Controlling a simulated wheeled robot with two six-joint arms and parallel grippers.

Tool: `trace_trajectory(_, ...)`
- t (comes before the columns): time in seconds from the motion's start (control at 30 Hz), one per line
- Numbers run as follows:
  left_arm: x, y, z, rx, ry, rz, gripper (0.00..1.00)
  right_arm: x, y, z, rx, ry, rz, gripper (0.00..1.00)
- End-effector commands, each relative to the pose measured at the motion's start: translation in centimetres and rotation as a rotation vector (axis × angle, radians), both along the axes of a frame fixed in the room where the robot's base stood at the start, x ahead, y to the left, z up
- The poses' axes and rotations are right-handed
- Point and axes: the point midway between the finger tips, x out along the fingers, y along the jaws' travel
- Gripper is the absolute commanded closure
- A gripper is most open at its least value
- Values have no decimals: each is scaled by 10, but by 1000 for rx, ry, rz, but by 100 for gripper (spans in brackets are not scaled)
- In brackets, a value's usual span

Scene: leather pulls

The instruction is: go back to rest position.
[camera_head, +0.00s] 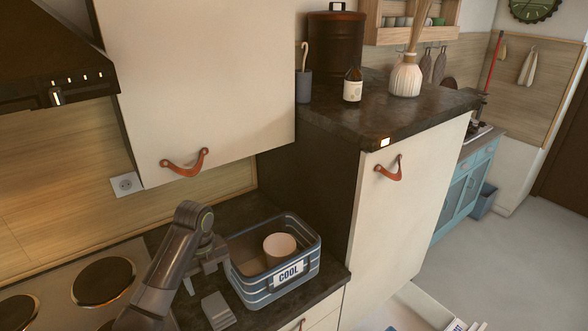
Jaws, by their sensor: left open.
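My left arm comes up from the lower left, and its dark grey gripper (207,279) hangs over the dark counter, close to the left side of a blue striped basket (303,262). Its jaws are open, and I see nothing held between them. The basket carries a "COOL" label and holds a pale pink round cup or bowl (279,247). A small grey flat piece (218,310) shows just below the gripper; I cannot tell whether it is a separate object. My right gripper is not in view.
A hob (60,285) lies left of my arm. A wall cabinet (205,75) with a leather pull (185,163) hangs above. A tall cabinet (400,220) with another pull (389,170) stands right of the basket. An open drawer (405,312) shows at the bottom. Floor is clear at right.

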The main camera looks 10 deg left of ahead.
Motion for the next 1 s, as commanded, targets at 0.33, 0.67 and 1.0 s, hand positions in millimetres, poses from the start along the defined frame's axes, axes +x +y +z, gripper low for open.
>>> trace_trajectory(0.33,-60,-10,-50,8,-57,422,20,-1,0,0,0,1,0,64)
trace_trajectory(0.67,-162,-24,-84,-50,-173,1155,20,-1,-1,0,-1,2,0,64)
trace_trajectory(1.0,-252,-30,-71,-178,-277,1852,20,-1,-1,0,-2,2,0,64)
